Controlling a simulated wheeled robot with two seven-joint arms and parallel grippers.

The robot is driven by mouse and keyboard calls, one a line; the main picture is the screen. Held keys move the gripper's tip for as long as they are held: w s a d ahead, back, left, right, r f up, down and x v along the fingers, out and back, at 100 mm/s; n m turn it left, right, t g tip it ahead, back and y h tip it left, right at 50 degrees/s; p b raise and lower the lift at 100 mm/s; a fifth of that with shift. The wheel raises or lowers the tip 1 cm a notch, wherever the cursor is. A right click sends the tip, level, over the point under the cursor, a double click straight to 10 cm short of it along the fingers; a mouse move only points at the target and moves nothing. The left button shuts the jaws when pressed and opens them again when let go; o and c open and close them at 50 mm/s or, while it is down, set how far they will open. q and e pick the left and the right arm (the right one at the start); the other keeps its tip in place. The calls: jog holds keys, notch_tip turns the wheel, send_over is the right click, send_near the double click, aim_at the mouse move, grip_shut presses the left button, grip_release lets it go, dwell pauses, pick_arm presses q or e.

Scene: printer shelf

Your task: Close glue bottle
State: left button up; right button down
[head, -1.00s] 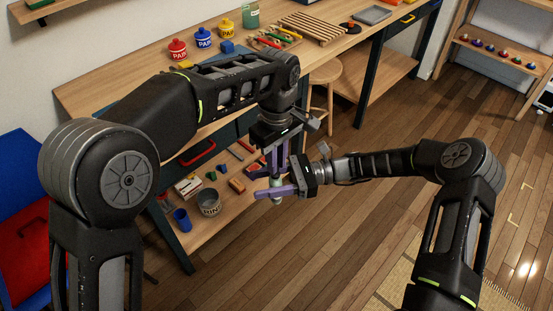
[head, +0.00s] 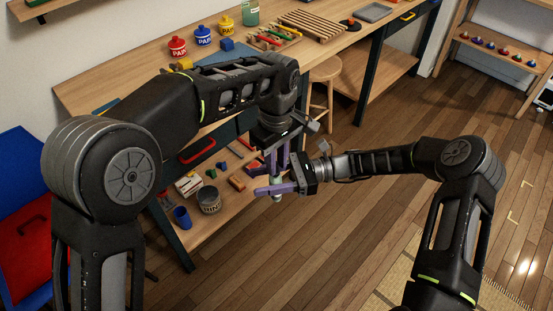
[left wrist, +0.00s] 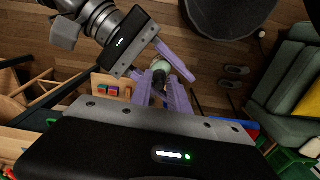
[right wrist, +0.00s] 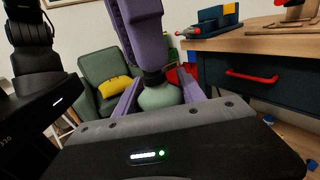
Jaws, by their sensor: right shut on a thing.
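The glue bottle (right wrist: 160,97), a pale grey-green rounded body with a dark neck part on top, stands roughly upright between the purple fingers of my right gripper (head: 276,189). Those fingers are shut on its body, and it is held in the air. The bottle also shows in the left wrist view (left wrist: 160,66). My left gripper (head: 279,166) points down from above, its purple fingers at the bottle's top. In the right wrist view a purple finger (right wrist: 140,35) reaches down to the dark neck part. The cap is hidden by the fingers, and I cannot tell whether they grip it.
A wooden workbench (head: 120,88) with paint jars, blocks and a slatted rack runs along the back. Its lower shelf (head: 215,225) holds a can, a blue cup and small items. A wooden stool (head: 324,72) stands behind the grippers. The floor at right is clear.

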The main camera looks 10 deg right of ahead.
pick_arm(q)
jog(key=o, duration=0.4)
notch_tip(320, 180, up, 8)
jog(key=shift+f, duration=0.25)
dwell(0.3)
dwell(0.3)
